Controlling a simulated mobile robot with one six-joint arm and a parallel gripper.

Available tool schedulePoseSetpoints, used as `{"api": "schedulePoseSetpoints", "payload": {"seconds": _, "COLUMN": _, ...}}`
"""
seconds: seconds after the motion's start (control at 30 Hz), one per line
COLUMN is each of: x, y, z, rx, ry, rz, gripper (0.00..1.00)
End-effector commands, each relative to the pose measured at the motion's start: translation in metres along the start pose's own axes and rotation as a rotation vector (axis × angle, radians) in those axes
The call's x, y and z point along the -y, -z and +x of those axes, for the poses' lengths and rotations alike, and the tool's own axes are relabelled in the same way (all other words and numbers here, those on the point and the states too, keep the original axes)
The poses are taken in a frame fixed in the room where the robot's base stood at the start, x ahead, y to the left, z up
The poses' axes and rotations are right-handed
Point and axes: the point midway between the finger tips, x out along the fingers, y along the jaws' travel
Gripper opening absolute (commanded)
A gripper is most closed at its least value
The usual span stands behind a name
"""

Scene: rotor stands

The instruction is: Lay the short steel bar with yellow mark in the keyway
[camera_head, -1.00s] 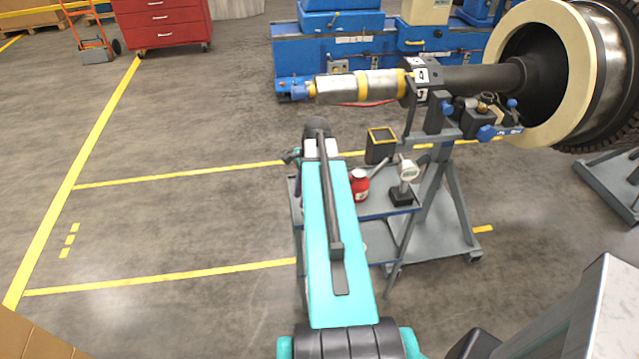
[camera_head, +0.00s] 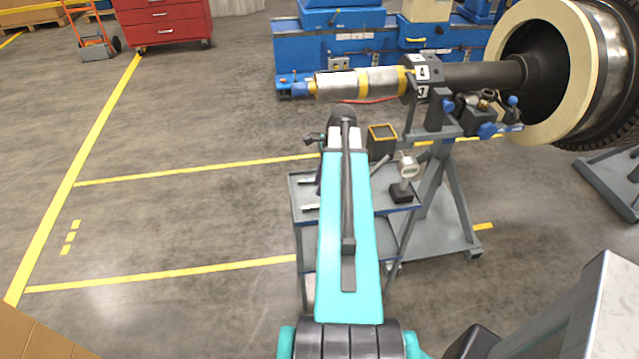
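The rotor shaft (camera_head: 485,77) lies level across the upper right, with a silver end section (camera_head: 338,86) banded in yellow. I cannot make out the keyway on it. Two small pale pieces lie on the left of the cart's top shelf (camera_head: 297,190); I cannot tell whether one is the short steel bar, and no yellow mark shows on them. My teal arm reaches up over the cart, below the shaft. Only a small dark part of my gripper (camera_head: 315,139) shows left of the arm's end; its fingers and anything in them are hidden.
A grey stand (camera_head: 452,190) carries the shaft beside the cart. A dial gauge (camera_head: 407,168) and a black box with a yellow rim (camera_head: 382,138) are close right of my arm. A blue machine (camera_head: 300,55) stands behind. Floor on the left is clear.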

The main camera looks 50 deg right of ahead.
Motion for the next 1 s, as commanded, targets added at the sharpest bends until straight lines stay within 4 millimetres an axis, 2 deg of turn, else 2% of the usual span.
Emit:
{"api": "schedulePoseSetpoints", "payload": {"seconds": 0.5, "x": 0.0, "y": 0.001, "z": 0.05, "rx": 0.0, "ry": 0.0, "rz": 0.0, "gripper": 0.28}}
{"api": "schedulePoseSetpoints", "payload": {"seconds": 1.0, "x": 0.0, "y": 0.001, "z": 0.09, "rx": 0.0, "ry": 0.0, "rz": 0.0, "gripper": 0.28}}
